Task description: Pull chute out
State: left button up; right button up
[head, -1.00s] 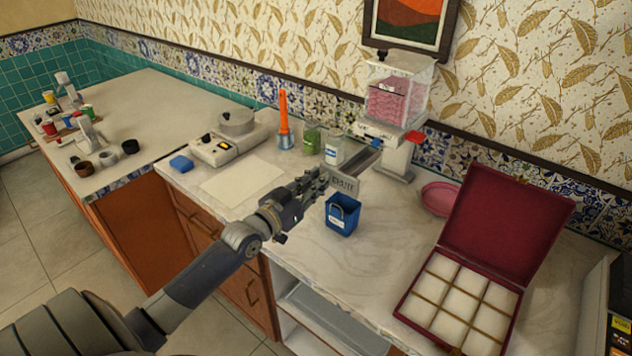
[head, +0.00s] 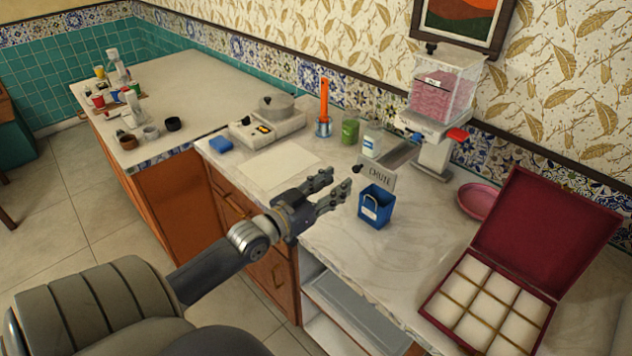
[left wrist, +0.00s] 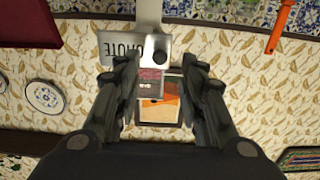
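The chute (head: 403,153) is a grey channel reaching out from the dispenser's (head: 437,120) base. At its front is a grey plate lettered CHUTE (head: 381,177) with a dark round knob (head: 357,169). My left gripper (head: 340,181) is open and empty, a little in front of the knob and apart from it. In the left wrist view the plate (left wrist: 117,47) appears upside down, and the knob (left wrist: 159,55) shows between the spread fingers. My right gripper is not in view.
An open red box (head: 494,302) with compartments and a pink plate (head: 478,200) are to the right. Jars (head: 350,130) stand behind, and a pale sheet (head: 278,165) lies on the left counter.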

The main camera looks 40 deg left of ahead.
pick_arm(q)
jog(key=s, duration=0.5)
jog(key=shift+s+a, duration=0.25)
jog(key=shift+s, duration=0.1)
